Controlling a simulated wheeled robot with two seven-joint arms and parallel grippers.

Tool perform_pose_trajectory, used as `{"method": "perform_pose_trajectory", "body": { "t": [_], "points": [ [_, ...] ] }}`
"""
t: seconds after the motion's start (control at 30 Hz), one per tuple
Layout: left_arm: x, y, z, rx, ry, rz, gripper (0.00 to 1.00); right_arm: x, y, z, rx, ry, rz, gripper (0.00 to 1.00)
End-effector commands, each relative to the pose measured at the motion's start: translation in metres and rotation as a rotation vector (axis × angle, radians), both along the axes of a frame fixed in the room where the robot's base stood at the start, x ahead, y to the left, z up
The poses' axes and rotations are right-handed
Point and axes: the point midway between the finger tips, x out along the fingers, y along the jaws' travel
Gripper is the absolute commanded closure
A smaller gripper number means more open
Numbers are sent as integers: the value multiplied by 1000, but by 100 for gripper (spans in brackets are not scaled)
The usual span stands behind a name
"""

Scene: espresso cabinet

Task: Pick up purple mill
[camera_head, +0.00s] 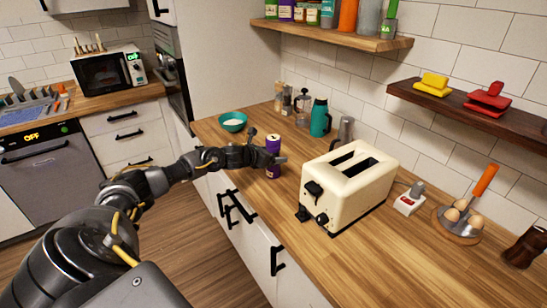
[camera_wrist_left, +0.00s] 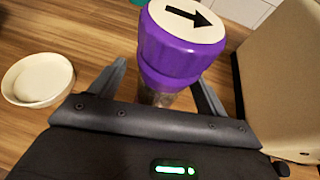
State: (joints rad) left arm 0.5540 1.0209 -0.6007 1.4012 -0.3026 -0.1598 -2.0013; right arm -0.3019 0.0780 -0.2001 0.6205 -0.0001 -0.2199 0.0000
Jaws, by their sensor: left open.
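The purple mill (camera_head: 273,145) stands upright on the wooden counter, left of the cream toaster. In the left wrist view the mill (camera_wrist_left: 182,48) shows from above, with a purple cap and a white top bearing a black arrow. My left gripper (camera_head: 268,152) is at the mill, and its arm reaches in from the left. In the left wrist view its open fingers (camera_wrist_left: 162,85) lie on either side of the mill's body, with gaps visible. The mill's lower part is partly hidden by the cap and gripper. My right gripper is not in view.
The cream toaster (camera_head: 345,190) stands close on the right. A teal bowl (camera_head: 232,122), a teal bottle (camera_head: 320,118) and a metal jug (camera_head: 346,130) stand behind. A white dish (camera_wrist_left: 38,78) shows in the left wrist view.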

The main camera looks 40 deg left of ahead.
Motion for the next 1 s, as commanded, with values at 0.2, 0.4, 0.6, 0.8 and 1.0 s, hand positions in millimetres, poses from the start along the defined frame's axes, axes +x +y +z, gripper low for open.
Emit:
{"method": "perform_pose_trajectory", "body": {
  "t": [0.2, 0.4, 0.6, 0.8, 1.0],
  "points": [
    [5, -1, -3, 2, 1, -2, 24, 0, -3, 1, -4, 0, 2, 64],
    [5, -1, -3, 2, 1, -2, 37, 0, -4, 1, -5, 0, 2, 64],
    [4, -1, -3, 2, 1, -2, 63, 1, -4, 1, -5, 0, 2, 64],
    [5, 0, -1, 1, -3, 0, 86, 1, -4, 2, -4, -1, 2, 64],
    [5, 0, -1, 1, -3, 0, 87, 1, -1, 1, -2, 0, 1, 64]
  ]
}}
